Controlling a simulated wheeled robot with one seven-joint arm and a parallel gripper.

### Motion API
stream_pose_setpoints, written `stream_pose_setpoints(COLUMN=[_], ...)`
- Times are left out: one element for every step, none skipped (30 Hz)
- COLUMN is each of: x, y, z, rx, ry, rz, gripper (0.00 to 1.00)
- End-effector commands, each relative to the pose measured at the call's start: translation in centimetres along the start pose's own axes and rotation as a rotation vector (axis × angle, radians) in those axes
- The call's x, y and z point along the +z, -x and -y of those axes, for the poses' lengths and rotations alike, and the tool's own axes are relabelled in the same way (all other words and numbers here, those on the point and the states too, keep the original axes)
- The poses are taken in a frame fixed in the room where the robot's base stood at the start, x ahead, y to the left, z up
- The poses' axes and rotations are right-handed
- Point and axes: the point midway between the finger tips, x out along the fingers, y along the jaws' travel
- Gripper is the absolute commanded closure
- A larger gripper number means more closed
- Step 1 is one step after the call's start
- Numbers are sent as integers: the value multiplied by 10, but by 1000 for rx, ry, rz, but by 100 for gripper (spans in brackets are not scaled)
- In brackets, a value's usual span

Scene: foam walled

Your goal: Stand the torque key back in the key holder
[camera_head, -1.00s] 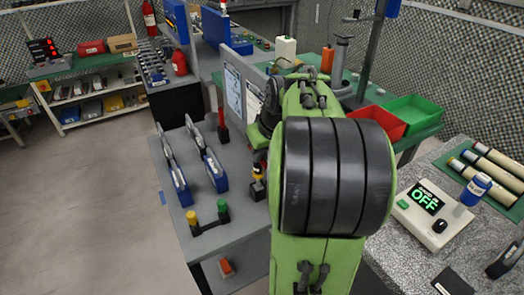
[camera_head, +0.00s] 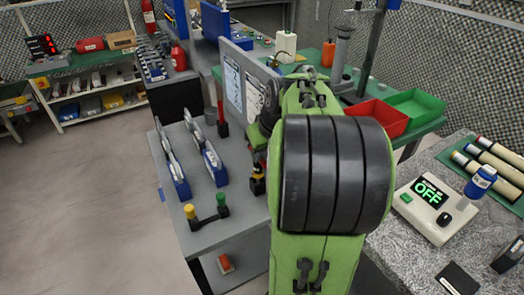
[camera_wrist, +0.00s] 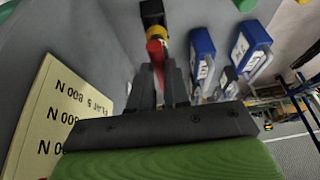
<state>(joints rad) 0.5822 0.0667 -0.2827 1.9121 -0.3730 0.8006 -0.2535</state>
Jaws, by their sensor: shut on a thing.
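The torque key (camera_wrist: 155,50) appears as a red shaft between my gripper's fingers (camera_wrist: 157,70) in the wrist view. My gripper is shut on it. Beyond it, in line with the red part, are a yellow collar (camera_wrist: 156,33) and a black block (camera_wrist: 152,12), which look like the key holder. In the head view the yellow-and-black piece (camera_head: 258,180) stands at the grey bench's right side, beside my arm. Red meets yellow in the wrist view, but I cannot tell how far the key is seated.
Two blue stands (camera_head: 215,162) with grey tools, a red rod (camera_head: 222,120) and a yellow-and-green-knobbed fixture (camera_head: 205,215) share the grey bench. An upright panel (camera_head: 245,85) stands behind. A console reading OFF (camera_head: 432,190) is at right. Open floor lies left.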

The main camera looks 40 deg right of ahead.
Motion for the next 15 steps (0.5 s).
stream_pose_setpoints(x=[1,1,1,2,2,1,1,1,1,1,1,1,1,1,1], y=[-2,-3,-4,-4,-4,-4,-4,-3,-3,-3,-3,-3,-3,-3,-3], z=[0,0,0,0,0,0,0,0,0,0,0,0,0,0,0], rx=[0,0,0,0,0,0,0,0,0,0,0,0,0,0,0], ry=[0,0,0,0,0,0,0,0,0,0,0,0,0,0,0], rz=[-1,-1,-1,-1,-1,-1,-1,-1,-1,-1,-1,-1,-1,-1,-1], gripper=[100,100,100,100,82,76,72,67,61,56,54,54,54,54,54])
